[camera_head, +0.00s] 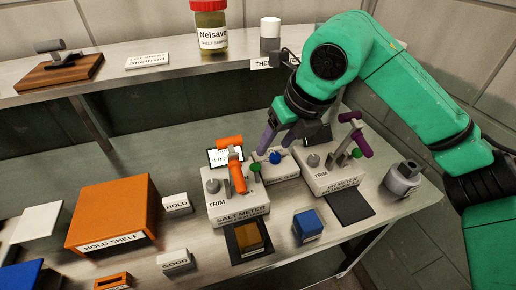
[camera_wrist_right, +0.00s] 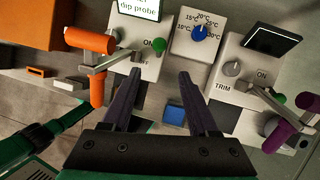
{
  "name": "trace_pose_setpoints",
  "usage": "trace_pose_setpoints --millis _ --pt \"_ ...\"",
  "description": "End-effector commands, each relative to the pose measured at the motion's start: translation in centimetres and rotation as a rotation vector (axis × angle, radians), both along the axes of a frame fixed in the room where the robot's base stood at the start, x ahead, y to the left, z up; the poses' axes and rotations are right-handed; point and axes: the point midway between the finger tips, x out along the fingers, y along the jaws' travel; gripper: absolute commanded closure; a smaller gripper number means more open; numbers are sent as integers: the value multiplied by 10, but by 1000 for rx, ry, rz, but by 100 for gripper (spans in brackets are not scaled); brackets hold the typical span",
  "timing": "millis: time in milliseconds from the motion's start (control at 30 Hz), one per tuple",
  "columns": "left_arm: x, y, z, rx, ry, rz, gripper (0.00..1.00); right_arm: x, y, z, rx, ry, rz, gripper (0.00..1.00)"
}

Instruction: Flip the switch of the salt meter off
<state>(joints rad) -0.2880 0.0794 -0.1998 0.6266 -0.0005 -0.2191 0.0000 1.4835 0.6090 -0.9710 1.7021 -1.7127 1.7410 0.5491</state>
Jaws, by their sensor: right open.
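The salt meter (camera_head: 255,208) is a pale box with a TRIM knob, a small screen and an orange-handled probe on top. It also shows in the right wrist view (camera_wrist_right: 150,70). Its green-tipped switch (camera_wrist_right: 158,45) lies beside the ON mark; in the head view the green tip (camera_head: 255,167) is at the box's right edge. My right gripper (camera_head: 277,147) is open and empty, above and behind the gap between the salt meter and the blue-dial box. In the wrist view its fingers (camera_wrist_right: 160,76) point toward the switch, apart from it. My left gripper is not in view.
A blue-dial temperature box (camera_head: 283,165) stands close to the right, then the pH meter (camera_head: 335,178) with purple probe handles. An orange hold shelf (camera_head: 112,208) is at left. A blue block (camera_head: 307,226) sits in front. The upper shelf (camera_head: 150,80) runs behind.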

Motion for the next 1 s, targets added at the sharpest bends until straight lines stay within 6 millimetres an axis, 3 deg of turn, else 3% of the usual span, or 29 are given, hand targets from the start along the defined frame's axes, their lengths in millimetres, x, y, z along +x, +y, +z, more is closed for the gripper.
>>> trace_pose_setpoints --millis 167,400,467,567,700,800,1000 --pt "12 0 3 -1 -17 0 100 3 0 -7 -8 0 -5 40" --pt "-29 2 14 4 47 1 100 18 15 -57 -7 5 -3 40" --pt "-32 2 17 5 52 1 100 22 19 -72 -6 4 -3 40" --pt "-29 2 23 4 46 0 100 30 27 -96 -5 5 -2 40" --pt "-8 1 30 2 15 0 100 38 34 -122 -4 3 -2 40" --pt "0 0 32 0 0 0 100 41 36 -131 -4 0 -1 40" --pt "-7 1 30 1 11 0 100 42 36 -135 -5 -1 -2 40"
